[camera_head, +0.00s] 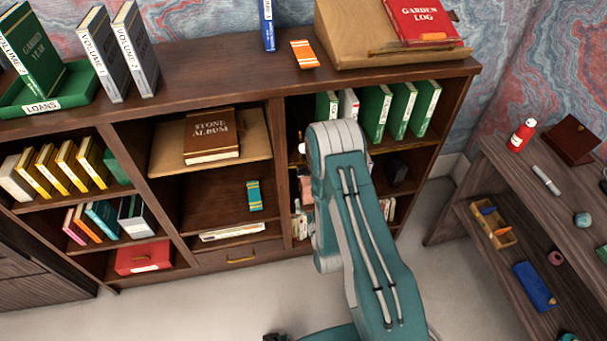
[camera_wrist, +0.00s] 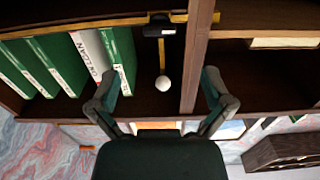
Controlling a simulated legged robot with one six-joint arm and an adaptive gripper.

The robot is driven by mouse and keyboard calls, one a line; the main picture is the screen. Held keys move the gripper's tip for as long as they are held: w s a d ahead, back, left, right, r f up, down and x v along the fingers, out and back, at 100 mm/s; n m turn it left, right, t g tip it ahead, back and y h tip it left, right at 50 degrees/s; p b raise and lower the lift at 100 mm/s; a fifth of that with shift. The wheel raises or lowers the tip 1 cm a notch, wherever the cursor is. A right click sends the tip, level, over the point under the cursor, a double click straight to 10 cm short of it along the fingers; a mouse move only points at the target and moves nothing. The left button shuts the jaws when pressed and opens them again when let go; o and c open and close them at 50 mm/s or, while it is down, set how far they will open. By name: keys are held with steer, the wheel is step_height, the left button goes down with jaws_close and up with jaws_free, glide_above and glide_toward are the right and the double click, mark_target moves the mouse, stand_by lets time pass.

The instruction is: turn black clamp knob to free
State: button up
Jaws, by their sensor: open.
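In the wrist view, a black clamp-like piece (camera_wrist: 158,29) with a small pale mark sits at the top centre, in a shelf compartment. A thin yellow rod (camera_wrist: 162,58) runs from it to a white ball (camera_wrist: 162,83). I cannot make out which part of the black piece is the knob. My gripper (camera_wrist: 161,82) is open and empty, one finger on each side of the ball and rod in the picture, with no contact visible. In the head view, my arm covers most of this compartment and hides the gripper and the clamp.
Green books (camera_wrist: 60,65) and a white book (camera_wrist: 90,50) stand left of the rod in the wrist view. A vertical wooden divider (camera_wrist: 197,55) is close on the right. In the head view, the wooden bookcase (camera_head: 215,80) spans the back; a side table (camera_head: 500,160) stands right.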

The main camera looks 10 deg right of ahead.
mark_target(304, 176)
steer(key=w, duration=1)
steer(key=shift+w, duration=0.2)
steer(key=c, duration=1.2)
